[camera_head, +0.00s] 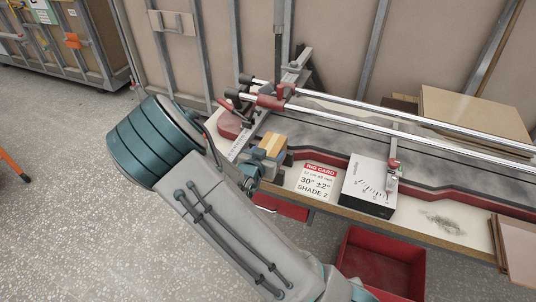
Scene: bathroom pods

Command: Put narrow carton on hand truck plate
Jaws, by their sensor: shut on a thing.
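I cannot make out a narrow carton or a hand truck plate in the head view. My arm crosses the lower middle of the picture and rises to a large teal joint at the left.
A flat tan board (474,122) lies behind. A red bin (384,262) is below.

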